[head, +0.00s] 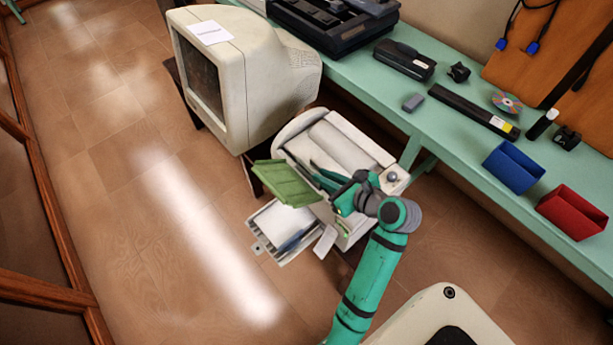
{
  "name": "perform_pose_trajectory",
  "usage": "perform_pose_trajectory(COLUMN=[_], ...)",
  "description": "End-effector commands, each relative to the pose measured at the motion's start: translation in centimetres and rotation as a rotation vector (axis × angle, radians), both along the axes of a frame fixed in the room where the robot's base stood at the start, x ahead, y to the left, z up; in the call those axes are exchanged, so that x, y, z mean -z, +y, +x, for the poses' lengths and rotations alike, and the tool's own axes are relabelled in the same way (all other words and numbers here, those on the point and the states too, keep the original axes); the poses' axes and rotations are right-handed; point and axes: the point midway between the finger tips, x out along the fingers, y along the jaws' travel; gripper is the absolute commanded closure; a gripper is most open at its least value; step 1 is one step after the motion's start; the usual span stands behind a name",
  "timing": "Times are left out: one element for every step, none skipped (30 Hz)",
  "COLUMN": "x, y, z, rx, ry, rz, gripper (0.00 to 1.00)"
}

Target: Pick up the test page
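No sheet can be told for certain as the test page. A small white slip (325,241) hangs at the front edge of the beige printer (361,148), right of its pulled-out front tray (268,222). Another white sheet (212,33) lies on top of the monitor. My gripper (318,175) is over the printer, its teal fingers pointing left, close to a green ribbed panel (283,184). I cannot tell whether the fingers touch the panel or how far apart they are. My arm hides the printer's right front part.
The beige monitor (244,78) stands left of the printer. A green bench (448,118) along the wall bears a black device (328,22), a blue bin (513,167) and a red bin (572,212). A dark thin item (295,240) lies in the tray. Tiled floor (130,210) is clear at left.

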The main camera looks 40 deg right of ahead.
Motion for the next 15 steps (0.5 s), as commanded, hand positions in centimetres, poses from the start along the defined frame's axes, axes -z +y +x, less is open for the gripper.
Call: perform_pose_trajectory(x=[0.4,0.6,0.8,0.9,1.0,1.1,1.2,1.2,1.4,1.5,1.6,1.8,2.0,2.2,2.5], y=[0.1,0.1,0.1,0.2,0.2,0.1,0.1,0.1,0.1,0.2,0.2,0.3,0.3,0.3,0.3], z=[0.7,1.0,1.5,1.7,1.9,2.1,2.2,2.3,2.5,2.7,3.0,3.4,3.8,4.2,4.7], rx=[-0.003,-0.002,-0.002,-0.002,-0.001,0.000,0.000,0.000,0.000,0.000,-0.001,-0.002,-0.001,-0.001,-0.002], ry=[0.000,0.000,-0.001,0.000,0.000,0.000,0.000,0.000,0.000,0.000,0.000,0.000,-0.001,0.000,0.001], rz=[0.001,0.001,0.001,0.001,0.000,-0.001,-0.001,-0.001,-0.001,-0.001,0.000,0.000,0.000,0.000,0.000], gripper=[0.88,0.88,0.88,0.88,0.88,0.88,0.88,0.88,0.88,0.88,0.88,0.88,0.88,0.88,0.88])
